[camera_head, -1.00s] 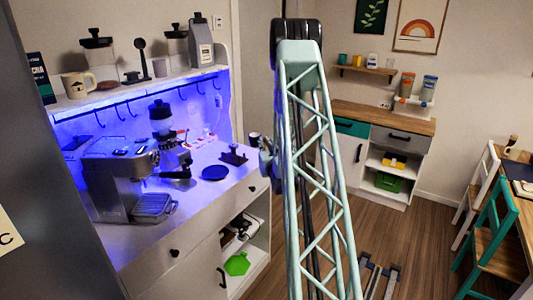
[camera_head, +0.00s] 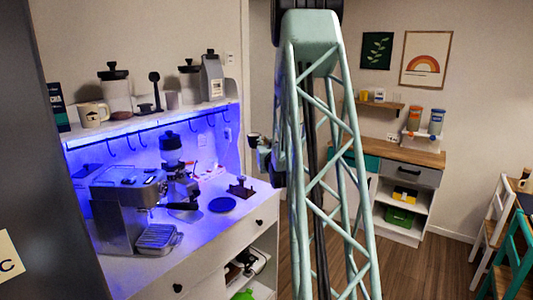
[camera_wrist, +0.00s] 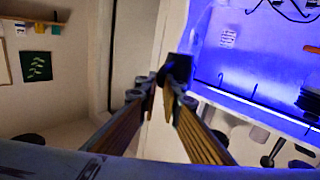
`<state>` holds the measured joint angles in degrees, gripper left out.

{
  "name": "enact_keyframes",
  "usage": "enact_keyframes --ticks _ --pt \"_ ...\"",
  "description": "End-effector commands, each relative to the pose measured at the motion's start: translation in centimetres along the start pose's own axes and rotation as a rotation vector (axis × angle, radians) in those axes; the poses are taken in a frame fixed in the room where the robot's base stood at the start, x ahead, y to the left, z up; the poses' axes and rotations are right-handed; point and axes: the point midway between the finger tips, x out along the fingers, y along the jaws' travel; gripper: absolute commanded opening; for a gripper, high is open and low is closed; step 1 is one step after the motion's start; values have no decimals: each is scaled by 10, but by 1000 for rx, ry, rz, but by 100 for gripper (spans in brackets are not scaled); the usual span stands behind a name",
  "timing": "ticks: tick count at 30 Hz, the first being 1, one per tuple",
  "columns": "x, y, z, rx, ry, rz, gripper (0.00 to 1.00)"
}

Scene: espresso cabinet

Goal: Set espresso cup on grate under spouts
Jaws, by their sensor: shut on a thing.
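My gripper (camera_head: 258,146) is shut on a small dark espresso cup (camera_head: 253,138) and holds it in the air, right of the counter in the head view. In the wrist view the cup (camera_wrist: 178,68) is between the tips of my gripper (camera_wrist: 165,88). The silver espresso machine (camera_head: 122,207) stands on the white counter at left. Its grate (camera_head: 158,236) sticks out low at the front, with no cup on it. The spouts are too small to make out. My gripper is well apart from the machine, partly hidden behind my lattice arm.
A grinder (camera_head: 171,155), a dark blue round mat (camera_head: 222,204) and a tamper stand (camera_head: 241,187) are on the counter (camera_head: 205,235). A shelf (camera_head: 150,123) with jars and a mug (camera_head: 92,115) hangs above. Open space lies between counter and far cabinet (camera_head: 405,175).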

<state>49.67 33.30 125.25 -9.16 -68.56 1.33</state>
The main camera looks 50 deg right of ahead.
Motion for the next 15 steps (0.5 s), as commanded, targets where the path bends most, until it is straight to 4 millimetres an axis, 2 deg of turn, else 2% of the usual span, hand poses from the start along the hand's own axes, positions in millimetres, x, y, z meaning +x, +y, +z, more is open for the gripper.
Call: enact_keyframes --ticks 3,15 --pt "-6 -5 -22 -1 4 -1 0" --pt "-30 -20 -86 0 5 -3 0"
